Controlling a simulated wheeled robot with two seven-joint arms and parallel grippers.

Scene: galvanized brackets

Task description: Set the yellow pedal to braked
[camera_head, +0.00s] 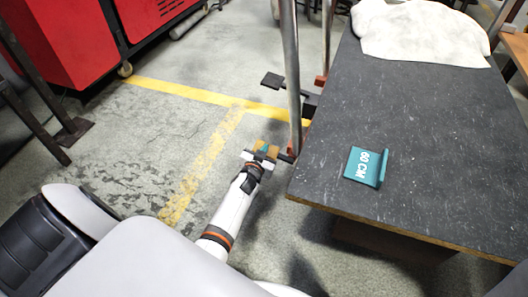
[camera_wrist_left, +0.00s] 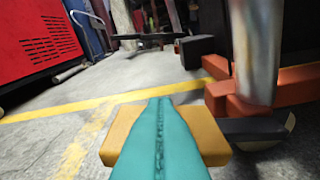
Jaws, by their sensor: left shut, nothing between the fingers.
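The yellow pedal (camera_head: 273,150) is a small amber block low beside the near left leg of the dark-topped table, at the end of a dark arm. In the left wrist view the pedal (camera_wrist_left: 207,137) shows on both sides of my fingers, which cover its middle. My left gripper (camera_head: 265,149) is at the pedal, its teal fingers (camera_wrist_left: 160,105) shut together with nothing between them. The fingers lie across the pedal in the picture; I cannot tell whether they touch it. The pedal's tilt is unclear. My right gripper is not in view.
A metal post (camera_wrist_left: 254,50) stands in an orange foot (camera_wrist_left: 222,100) right of the fingers. A black pedal plate (camera_head: 273,81) sits farther back. Floor to the left is open.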

